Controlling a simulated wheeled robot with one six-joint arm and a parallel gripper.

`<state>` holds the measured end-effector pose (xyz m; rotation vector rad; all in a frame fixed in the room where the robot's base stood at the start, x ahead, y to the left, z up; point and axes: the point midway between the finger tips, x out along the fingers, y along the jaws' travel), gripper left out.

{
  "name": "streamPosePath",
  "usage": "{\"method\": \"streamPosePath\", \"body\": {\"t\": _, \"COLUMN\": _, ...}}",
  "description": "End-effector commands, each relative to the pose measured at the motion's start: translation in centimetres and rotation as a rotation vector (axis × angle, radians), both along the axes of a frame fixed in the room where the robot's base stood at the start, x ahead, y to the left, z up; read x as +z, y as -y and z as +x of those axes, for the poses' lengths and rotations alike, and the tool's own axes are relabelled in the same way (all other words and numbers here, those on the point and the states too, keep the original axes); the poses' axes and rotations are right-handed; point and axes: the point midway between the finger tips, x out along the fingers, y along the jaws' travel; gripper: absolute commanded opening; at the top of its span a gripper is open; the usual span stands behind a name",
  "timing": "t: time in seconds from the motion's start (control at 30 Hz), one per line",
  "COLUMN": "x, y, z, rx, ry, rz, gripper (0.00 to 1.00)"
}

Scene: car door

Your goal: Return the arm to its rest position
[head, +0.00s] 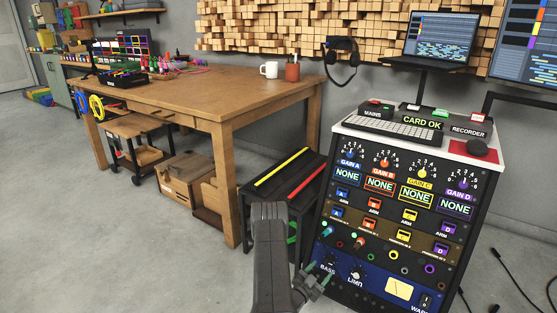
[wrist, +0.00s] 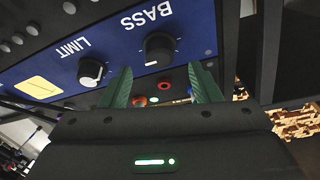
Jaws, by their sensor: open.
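My gripper (head: 318,280) is at the lower left front of the black equipment rack (head: 327,213), by the blue BASS and LIMIT panel (head: 385,280). In the wrist view its two green fingers (wrist: 164,82) stand apart with nothing held between them. The BASS knob (wrist: 159,48) shows just beyond the gap between the fingers, and the LIMIT knob (wrist: 91,71) is left of them. I cannot tell from these views whether a fingertip touches the panel.
A low black stand (head: 262,190) with a yellow and a red strip is close left of the rack. A wooden table (head: 190,90) stands behind it, with mugs on top. Cables (head: 525,285) lie on the floor at the right. The grey floor at left is clear.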

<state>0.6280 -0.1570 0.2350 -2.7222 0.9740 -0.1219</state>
Motion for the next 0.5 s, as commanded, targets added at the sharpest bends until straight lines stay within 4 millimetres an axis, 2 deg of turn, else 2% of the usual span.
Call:
{"method": "streamPosePath", "body": {"t": 0.2, "x": -0.1, "y": 2.0, "z": 2.4, "rx": -0.001, "ry": 0.002, "rz": 0.000, "gripper": 0.57}}
{"method": "streamPosePath", "body": {"t": 0.5, "x": 0.0, "y": 2.6, "z": 3.2, "rx": 0.004, "ry": -0.005, "rz": -0.010, "gripper": 0.57}}
